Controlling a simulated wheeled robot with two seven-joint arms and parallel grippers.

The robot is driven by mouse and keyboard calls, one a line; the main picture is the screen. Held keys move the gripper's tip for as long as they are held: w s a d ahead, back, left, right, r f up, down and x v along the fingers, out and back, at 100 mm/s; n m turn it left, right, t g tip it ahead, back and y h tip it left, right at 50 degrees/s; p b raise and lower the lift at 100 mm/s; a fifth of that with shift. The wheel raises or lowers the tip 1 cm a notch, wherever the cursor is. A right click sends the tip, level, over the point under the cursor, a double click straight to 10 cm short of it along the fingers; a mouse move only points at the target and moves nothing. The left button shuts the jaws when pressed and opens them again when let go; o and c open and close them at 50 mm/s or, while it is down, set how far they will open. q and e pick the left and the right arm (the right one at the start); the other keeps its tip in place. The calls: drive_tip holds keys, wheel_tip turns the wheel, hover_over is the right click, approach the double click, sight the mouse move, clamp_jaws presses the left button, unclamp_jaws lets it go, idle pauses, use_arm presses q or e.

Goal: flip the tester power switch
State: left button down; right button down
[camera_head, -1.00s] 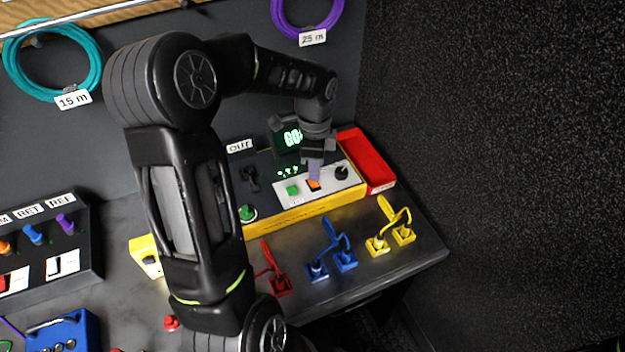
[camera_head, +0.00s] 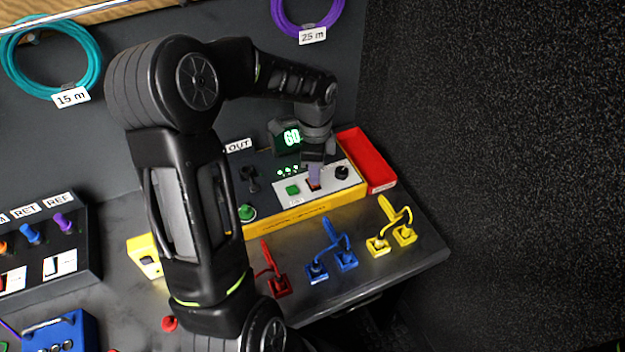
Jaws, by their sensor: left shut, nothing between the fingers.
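The tester is a yellow-edged box (camera_head: 300,217) at the back right of the bench, with a lit green display (camera_head: 291,137) and a row of small lit lamps. Its white panel carries a green button (camera_head: 293,190), a small rocker switch (camera_head: 313,187) that looks dark red, and a black knob (camera_head: 342,172). My left gripper (camera_head: 315,174) is shut and empty, pointing down right at the rocker switch. Its fingertips partly cover the switch, and I cannot tell whether they touch it. My right gripper is out of view.
A red tray (camera_head: 368,162) stands right of the tester. Red, blue and yellow plugs with cables (camera_head: 346,260) sit along the bench front. A dark box with labelled knobs (camera_head: 50,245) is at left. My left arm hides the bench middle.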

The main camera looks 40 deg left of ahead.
use_arm(q)
drive_tip(key=shift+f, duration=0.35)
wheel_tip(320, 180, up, 7)
drive_tip(key=p, duration=0.5)
idle(0.4)
idle(0.5)
